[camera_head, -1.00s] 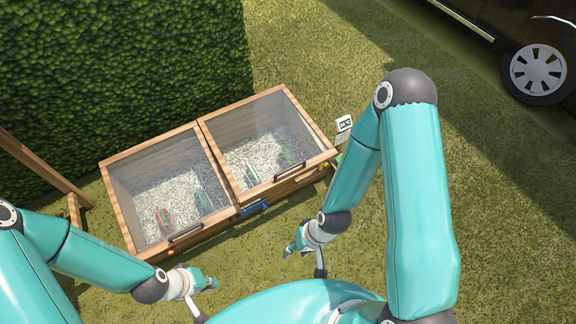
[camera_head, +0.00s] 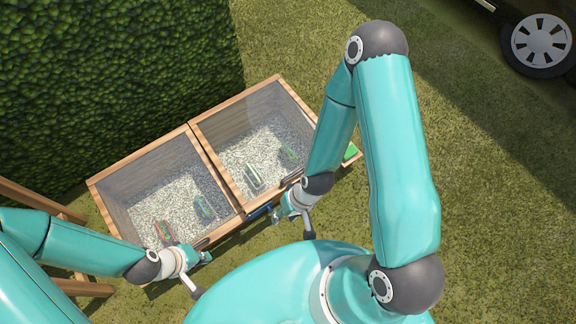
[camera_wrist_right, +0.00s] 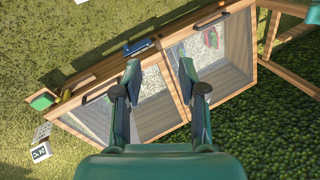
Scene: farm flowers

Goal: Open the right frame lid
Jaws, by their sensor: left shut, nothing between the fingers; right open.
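The cold frame is a wooden box with two glazed lids, both lying closed. The right frame lid (camera_head: 240,112) shows clear glass over pale gravel in the head view; its dark handle (camera_head: 291,178) on the front edge is partly hidden by my right arm. In the right wrist view the right lid (camera_wrist_right: 152,82) lies beyond the fingers, with its handle (camera_wrist_right: 97,94) left of them. My right gripper (camera_head: 281,214) is open and empty near the front edge; its fingers (camera_wrist_right: 160,75) spread over the frame. My left gripper (camera_head: 206,257) is shut and empty before the left lid (camera_head: 150,177).
A blue object (camera_head: 260,211) is on the frame's front between the lids. A green block (camera_head: 350,152) stands at the right end. A hedge (camera_head: 110,80) rises behind, a wooden post (camera_head: 35,195) stands left, and a car wheel (camera_head: 540,45) is at top right. Grass is open to the right.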

